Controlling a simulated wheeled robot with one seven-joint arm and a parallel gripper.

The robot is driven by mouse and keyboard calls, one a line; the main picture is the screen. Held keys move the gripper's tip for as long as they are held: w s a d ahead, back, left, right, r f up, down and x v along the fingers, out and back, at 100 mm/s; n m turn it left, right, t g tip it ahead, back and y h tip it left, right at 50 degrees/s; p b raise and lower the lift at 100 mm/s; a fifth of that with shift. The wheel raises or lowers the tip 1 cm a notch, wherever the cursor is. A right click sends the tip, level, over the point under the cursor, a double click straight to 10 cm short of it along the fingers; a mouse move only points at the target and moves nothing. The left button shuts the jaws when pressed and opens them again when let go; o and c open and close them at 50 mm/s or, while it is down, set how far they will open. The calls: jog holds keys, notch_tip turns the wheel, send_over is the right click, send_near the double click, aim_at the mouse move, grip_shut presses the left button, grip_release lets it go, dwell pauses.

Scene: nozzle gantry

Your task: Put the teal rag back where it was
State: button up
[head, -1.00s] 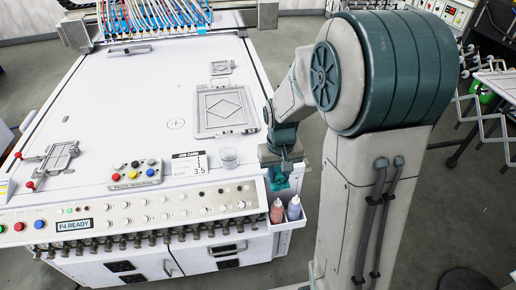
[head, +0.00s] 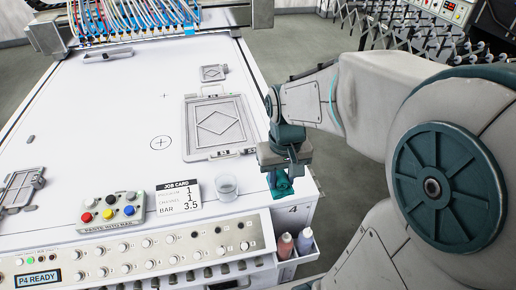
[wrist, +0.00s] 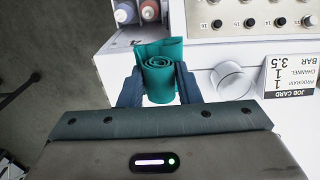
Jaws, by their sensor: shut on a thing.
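The teal rag (head: 282,186) is a rolled cloth with a loose flap, seen from its spiral end in the wrist view (wrist: 160,68). My gripper (head: 283,172) is shut on it, with one dark finger on each side of the roll in the wrist view (wrist: 158,88). In the head view, the rag hangs below my gripper over the right front corner of the white machine top (head: 120,110). I cannot tell whether the rag touches the surface. Its far side is hidden by the gripper.
A clear cup (head: 226,187) and a job card (head: 179,197) stand left of the rag. A button box (head: 110,212) is further left. A holder with two bottles (head: 286,245) hangs on the front below. A framed plate (head: 219,127) lies behind. The middle of the top is clear.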

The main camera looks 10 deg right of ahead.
jog(key=w+f, duration=0.1)
jog(key=w, duration=0.1)
jog(key=w+f, duration=0.2)
jog(key=w, duration=0.1)
jog(key=w+f, duration=0.1)
jog(key=w, duration=0.2)
jog(key=shift+a+f, duration=0.3)
jog(key=shift+f, duration=0.05)
jog(key=shift+f+p, duration=0.3)
jog(key=shift+f, duration=1.75)
jog(key=shift+f, duration=0.2)
jog(key=o, duration=0.9)
jog(key=shift+o, duration=0.2)
jog(key=shift+r, duration=0.1)
